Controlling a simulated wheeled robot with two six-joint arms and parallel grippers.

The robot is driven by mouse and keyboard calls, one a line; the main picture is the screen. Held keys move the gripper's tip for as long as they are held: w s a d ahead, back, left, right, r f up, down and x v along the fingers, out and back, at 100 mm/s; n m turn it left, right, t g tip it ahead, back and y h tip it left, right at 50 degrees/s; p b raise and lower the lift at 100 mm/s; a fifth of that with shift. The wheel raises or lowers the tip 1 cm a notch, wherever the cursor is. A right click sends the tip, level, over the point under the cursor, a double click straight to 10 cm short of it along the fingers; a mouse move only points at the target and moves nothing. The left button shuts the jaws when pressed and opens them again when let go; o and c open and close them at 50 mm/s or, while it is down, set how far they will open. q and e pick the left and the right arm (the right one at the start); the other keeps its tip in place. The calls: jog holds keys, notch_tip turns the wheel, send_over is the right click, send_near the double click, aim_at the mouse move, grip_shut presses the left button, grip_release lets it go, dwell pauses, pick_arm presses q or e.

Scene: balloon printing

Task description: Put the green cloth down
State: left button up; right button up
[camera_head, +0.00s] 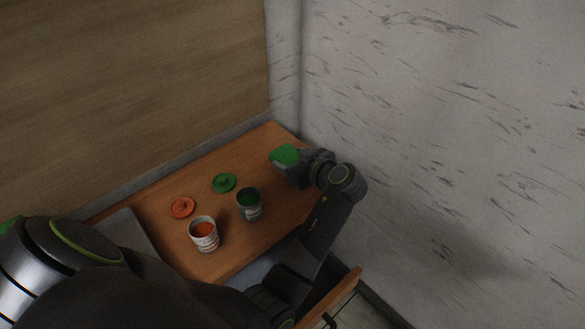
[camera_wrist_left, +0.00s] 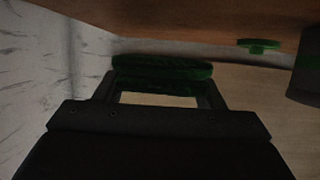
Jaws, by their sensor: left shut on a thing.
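The green cloth (camera_head: 284,154) is at the far right part of the wooden table, by the marbled wall. My left gripper (camera_head: 281,162) is shut on it. In the left wrist view the cloth (camera_wrist_left: 160,70) lies across the fingertips as a dark green folded strip, with the gripper (camera_wrist_left: 158,88) behind it. The tabletop is close to the cloth; I cannot tell whether they touch. My right gripper is not in view.
On the wooden table (camera_head: 255,143) stand a can of green paint (camera_head: 250,212) and a can of orange paint (camera_head: 204,240). A green lid (camera_head: 223,182) and an orange lid (camera_head: 182,207) lie beside them. The table's far right area is clear; walls border it behind and right.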

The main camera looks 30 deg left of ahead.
pick_arm(q)
jog(key=shift+f, duration=1.75)
jog(key=shift+f, duration=0.15)
jog(key=o, duration=1)
